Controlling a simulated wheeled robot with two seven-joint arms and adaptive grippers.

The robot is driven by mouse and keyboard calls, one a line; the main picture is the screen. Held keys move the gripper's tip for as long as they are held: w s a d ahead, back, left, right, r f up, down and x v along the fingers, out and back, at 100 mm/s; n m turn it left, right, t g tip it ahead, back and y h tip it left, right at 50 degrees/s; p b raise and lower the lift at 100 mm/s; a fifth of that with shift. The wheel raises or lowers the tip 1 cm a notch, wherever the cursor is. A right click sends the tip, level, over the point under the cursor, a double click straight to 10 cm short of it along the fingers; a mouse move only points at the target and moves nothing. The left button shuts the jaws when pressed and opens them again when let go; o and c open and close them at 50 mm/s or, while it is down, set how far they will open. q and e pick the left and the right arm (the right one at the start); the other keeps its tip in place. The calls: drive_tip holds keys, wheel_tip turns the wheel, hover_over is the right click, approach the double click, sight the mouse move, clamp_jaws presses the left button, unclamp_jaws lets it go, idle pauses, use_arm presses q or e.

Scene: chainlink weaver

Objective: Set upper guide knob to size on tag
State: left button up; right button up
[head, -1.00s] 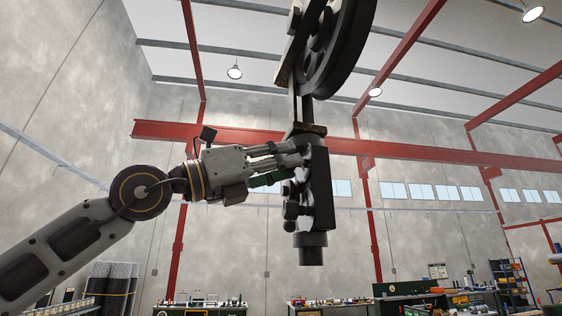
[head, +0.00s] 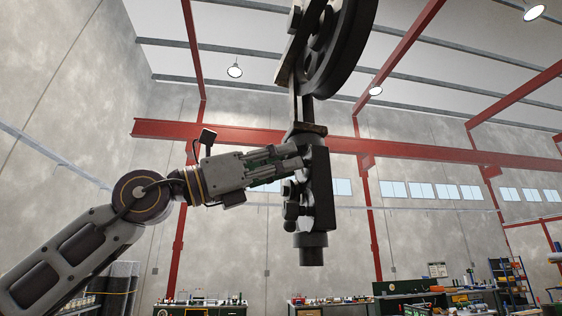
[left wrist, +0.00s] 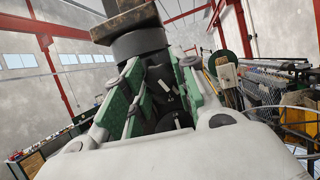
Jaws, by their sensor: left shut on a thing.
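The dark guide block (head: 319,185) hangs below the big wheel in the head view. My left gripper (head: 298,163) reaches in from the left, with its fingertips at the block's left side near the top. In the left wrist view my left gripper (left wrist: 160,82) has its green-padded fingers on both sides of a dark knob (left wrist: 168,100) with small white marks. It is shut on this knob; the marks are too small to read. In the head view the fingers hide the knob. I cannot make out a readable size tag. My right gripper is not in view.
A large dark wheel (head: 340,50) is above the block. Workbenches (head: 410,297) stand far back. The air left of the block is clear apart from my arm.

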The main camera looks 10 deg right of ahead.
use_arm(q)
drive_tip(key=shift+m+g, duration=0.6)
drive_tip(key=shift+m, duration=0.6)
drive_tip(key=o, duration=1)
drive_tip(key=shift+w, duration=0.1)
drive_tip(key=shift+v, duration=6.05)
drive_tip(key=shift+f, duration=0.15)
